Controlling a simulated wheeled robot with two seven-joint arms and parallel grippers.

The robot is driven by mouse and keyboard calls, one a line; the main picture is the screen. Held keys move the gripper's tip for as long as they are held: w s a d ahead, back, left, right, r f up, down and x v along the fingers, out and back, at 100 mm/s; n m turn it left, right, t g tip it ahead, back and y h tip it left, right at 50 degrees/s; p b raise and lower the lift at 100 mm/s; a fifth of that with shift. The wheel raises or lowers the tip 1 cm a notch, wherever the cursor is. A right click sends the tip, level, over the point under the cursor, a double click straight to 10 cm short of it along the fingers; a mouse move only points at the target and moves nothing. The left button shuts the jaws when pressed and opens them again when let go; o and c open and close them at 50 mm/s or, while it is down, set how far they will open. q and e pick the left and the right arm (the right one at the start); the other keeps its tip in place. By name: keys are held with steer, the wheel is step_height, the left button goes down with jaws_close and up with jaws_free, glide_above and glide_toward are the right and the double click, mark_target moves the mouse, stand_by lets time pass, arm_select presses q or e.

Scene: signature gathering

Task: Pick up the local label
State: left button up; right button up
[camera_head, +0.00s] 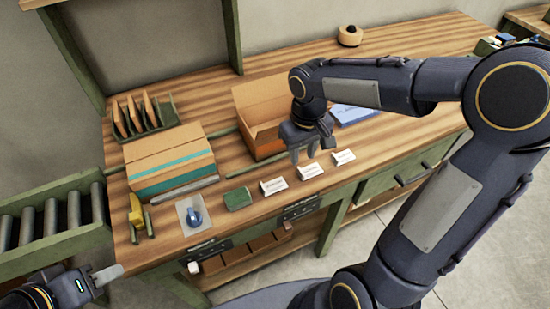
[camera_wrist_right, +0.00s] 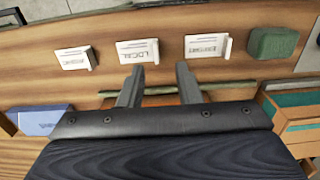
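Three small white label cards stand in a row near the bench's front edge. The middle one, the local label (camera_head: 310,171), reads "LOCAL" in the right wrist view (camera_wrist_right: 138,51). The other cards are the left label (camera_head: 273,186) and the right label (camera_head: 343,157). My right gripper (camera_head: 309,150) is open and empty, just behind and above the local label. In the right wrist view its fingertips (camera_wrist_right: 158,80) are apart, with the local label just beyond the left one. My left gripper (camera_head: 100,277) is at the lower left, away from the labels; its finger opening is unclear.
A green block (camera_head: 238,199) sits left of the labels. An open cardboard box (camera_head: 248,102) and a blue package (camera_head: 354,115) lie behind them. A taped carton (camera_head: 168,158) stands at left. The bench's front edge is close to the labels.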

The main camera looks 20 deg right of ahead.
mark_target(302, 178)
steer(key=f, duration=0.8)
steer(key=shift+s+d+p, duration=0.1)
steer(key=shift+d+p, duration=0.2)
steer(key=shift+r, duration=0.1)
jaws_close()
